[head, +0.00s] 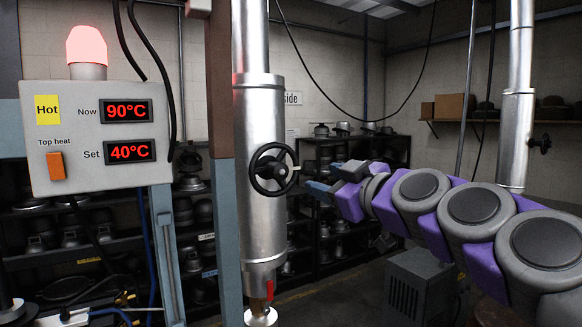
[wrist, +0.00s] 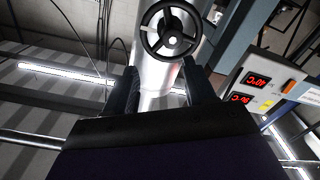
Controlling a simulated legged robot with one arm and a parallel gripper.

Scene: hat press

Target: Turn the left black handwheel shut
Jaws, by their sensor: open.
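The left black handwheel (head: 272,170) is mounted on the front of the thick silver pipe (head: 262,110) in the middle of the head view. A small pale piece shows at its right side. In the wrist view the handwheel (wrist: 172,40) faces me, with spokes and a round hub, at the top centre. My gripper (head: 325,182) is open and empty, to the right of the wheel in the head view and apart from it. In the wrist view my gripper's two fingers (wrist: 161,82) stand apart below the wheel, with the pipe showing between them.
A control box (head: 97,140) with a lit red lamp (head: 87,52) reads 90°C now and 40°C set. A second black handwheel (head: 541,144) sits on the right pipe (head: 516,120). A red-handled valve (head: 269,288) is at the left pipe's bottom. Shelves of metal forms stand behind.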

